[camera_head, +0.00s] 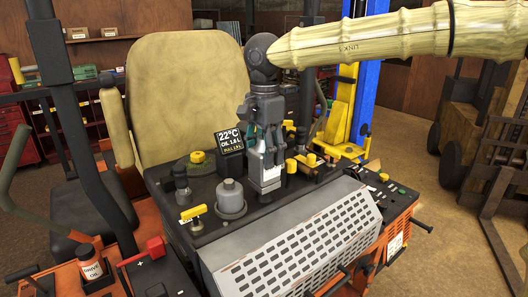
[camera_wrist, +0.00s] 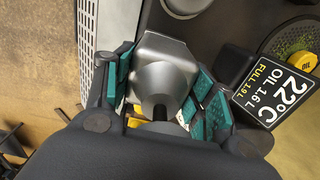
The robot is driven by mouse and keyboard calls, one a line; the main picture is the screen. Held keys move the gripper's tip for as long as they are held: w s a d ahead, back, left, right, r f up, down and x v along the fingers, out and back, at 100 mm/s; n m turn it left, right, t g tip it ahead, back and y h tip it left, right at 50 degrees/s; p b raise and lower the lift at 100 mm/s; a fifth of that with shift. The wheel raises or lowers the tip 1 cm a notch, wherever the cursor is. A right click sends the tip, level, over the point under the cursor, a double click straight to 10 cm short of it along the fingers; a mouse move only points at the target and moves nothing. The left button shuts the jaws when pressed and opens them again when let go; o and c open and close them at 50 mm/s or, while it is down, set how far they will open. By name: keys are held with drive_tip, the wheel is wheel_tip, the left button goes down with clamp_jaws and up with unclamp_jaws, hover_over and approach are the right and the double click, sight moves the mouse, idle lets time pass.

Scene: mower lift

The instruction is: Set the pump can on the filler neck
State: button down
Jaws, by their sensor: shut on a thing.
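The pump can, a silver-grey metal can (camera_head: 265,180), is held upright or nearly so by my gripper (camera_head: 266,146) over the black top deck of the mower. The wrist view shows the can (camera_wrist: 163,72) between the teal finger pads of my gripper (camera_wrist: 167,98), with pads touching it on both sides. The can's base is at or close to the deck; I cannot tell whether it touches.
A display (camera_head: 229,141) reading 22°C, oil 1.6 L, stands just left of my gripper. A grey domed cylinder (camera_head: 230,196) and a yellow T-handle (camera_head: 193,212) are front left. Yellow-topped fittings (camera_head: 292,165) stand right. A perforated grey cover (camera_head: 305,235) lies in front, the seat (camera_head: 188,90) behind.

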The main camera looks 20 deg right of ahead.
drive_tip(key=shift+f, duration=0.2)
drive_tip(key=shift+f, duration=0.6)
drive_tip(key=shift+c, duration=2.2)
unclamp_jaws()
drive_tip(key=shift+s, duration=0.1)
drive_tip(key=shift+r, duration=4)
